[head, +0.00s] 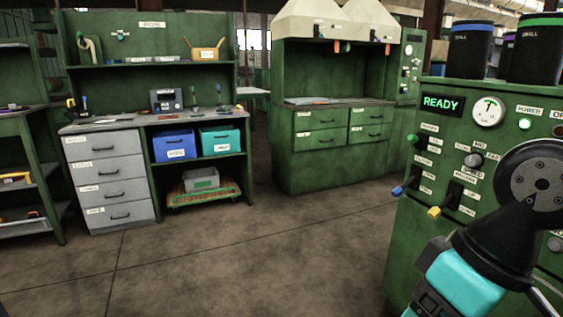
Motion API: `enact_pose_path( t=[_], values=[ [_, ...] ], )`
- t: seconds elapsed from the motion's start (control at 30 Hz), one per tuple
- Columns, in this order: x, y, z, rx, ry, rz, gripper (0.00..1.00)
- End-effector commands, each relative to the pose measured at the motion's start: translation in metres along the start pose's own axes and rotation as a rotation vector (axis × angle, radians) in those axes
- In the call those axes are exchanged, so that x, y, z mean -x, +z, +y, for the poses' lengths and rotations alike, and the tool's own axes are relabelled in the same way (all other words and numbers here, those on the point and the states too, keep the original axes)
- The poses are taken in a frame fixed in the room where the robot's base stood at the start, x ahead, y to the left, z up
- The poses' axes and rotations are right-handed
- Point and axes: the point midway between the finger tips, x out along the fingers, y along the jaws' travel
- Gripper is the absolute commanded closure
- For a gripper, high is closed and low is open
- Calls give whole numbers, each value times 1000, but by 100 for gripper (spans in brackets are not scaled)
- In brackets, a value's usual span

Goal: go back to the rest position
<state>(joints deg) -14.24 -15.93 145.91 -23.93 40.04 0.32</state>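My arm reaches in at the lower right, with a turquoise link and black joints, in front of the green machine (418,245). My gripper is not in view, so I cannot see its fingers or whether it holds anything. The machine has a lit READY display (442,104), a round white gauge (487,112), a blue-tipped lever (400,189) and a yellow-tipped lever (437,211). My arm hides part of its panel.
Black containers with a blue band (470,50) and a green band (537,50) stand on the machine. A green workbench (100,124) with grey drawers is at left, shelves (40,170) at far left. A hooded green cabinet (334,165) stands behind. The floor (240,262) between is clear.

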Motion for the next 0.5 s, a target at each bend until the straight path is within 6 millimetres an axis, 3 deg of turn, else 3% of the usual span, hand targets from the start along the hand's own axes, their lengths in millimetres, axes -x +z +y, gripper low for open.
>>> enact_pose_path(
  t=[0.07,0.5],
  values=[
    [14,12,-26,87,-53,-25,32],
    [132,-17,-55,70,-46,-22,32]
  ],
)
